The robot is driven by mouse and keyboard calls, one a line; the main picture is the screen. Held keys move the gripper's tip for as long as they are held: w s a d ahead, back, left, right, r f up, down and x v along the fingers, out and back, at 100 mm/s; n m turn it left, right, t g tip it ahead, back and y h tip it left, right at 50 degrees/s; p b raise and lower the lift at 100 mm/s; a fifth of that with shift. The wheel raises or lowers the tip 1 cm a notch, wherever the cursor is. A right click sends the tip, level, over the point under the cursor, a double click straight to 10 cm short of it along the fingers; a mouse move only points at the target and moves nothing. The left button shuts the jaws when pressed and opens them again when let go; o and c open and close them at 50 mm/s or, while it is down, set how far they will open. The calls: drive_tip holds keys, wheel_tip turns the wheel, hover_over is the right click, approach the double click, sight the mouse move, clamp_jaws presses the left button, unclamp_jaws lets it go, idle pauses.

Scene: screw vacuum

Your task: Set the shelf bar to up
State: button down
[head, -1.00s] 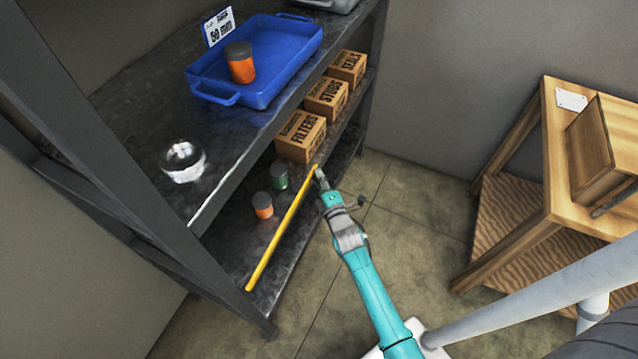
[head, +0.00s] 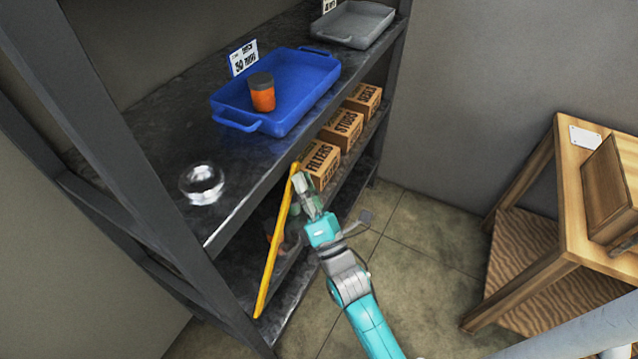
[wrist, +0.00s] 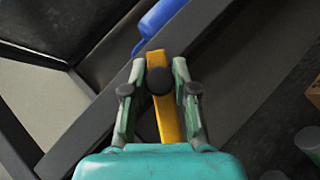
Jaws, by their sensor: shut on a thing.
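The shelf bar (head: 275,245) is a thin yellow bar at the front of the dark shelf unit (head: 225,235). It slants steeply, its lower end near the left post and its upper end close to the top board's front edge. My gripper (head: 299,182) is shut on the bar near its upper end. In the wrist view, the yellow bar (wrist: 170,118) runs between the two fingers of my gripper (wrist: 160,75), and a dark round knob covers part of it.
On the top board are a blue tray (head: 315,75) with an orange jar (head: 261,92), a glass bowl (head: 202,184) and a grey tray (head: 355,22). Boxes, including one marked FILTERS (head: 320,165), stand on the board below. A wooden table (head: 575,130) stands right. Floor between is clear.

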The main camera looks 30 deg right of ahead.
drive_tip(key=s+a+r+n+y, duration=0.2)
drive_tip(key=s+a+n+y, duration=0.1)
drive_tip(key=a+n, duration=0.1)
drive_tip(key=s+a+r+n+t+y, duration=0.1)
drive_tip(key=s+a+r+n+y, duration=0.2)
drive_tip(key=a, duration=0.4)
drive_tip(key=shift+s+a+r+n+y, duration=0.35)
drive_tip(key=shift+n+y, duration=0.25)
drive_tip(key=shift+n, duration=0.2)
drive_tip(key=c, duration=0.9)
unclamp_jaws()
drive_tip(key=v, duration=1.2)
drive_tip(key=shift+w+f, duration=0.15)
drive_tip(key=shift+f, duration=0.05)
